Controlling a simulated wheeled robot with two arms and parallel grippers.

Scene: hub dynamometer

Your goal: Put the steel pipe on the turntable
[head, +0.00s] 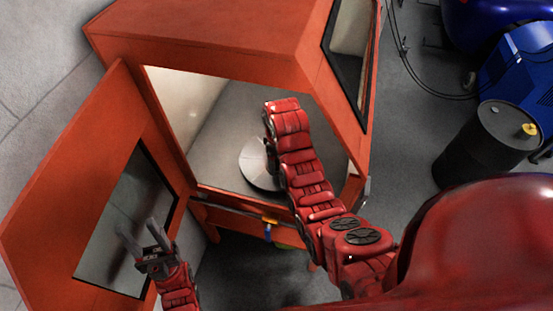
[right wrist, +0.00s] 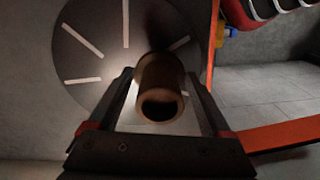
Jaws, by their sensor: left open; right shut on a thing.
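The steel pipe (right wrist: 160,72) is a brownish, hollow tube with its open end facing the camera in the right wrist view. My right gripper (right wrist: 160,85) is shut on it, one finger on each side. The turntable (right wrist: 95,28) is a grey disc with white radial marks, beyond the pipe; whether the pipe touches it I cannot tell. In the head view the turntable (head: 257,168) lies inside the orange cabinet, partly covered by my right arm, which also hides the right gripper and pipe. My left gripper (head: 139,229) is open and empty in front of the cabinet door.
The orange cabinet (head: 220,35) has its door (head: 60,190) swung open to the left. My right arm passes through the opening, near its right frame. A dark drum (head: 478,150) and blue machine (head: 520,70) stand at right.

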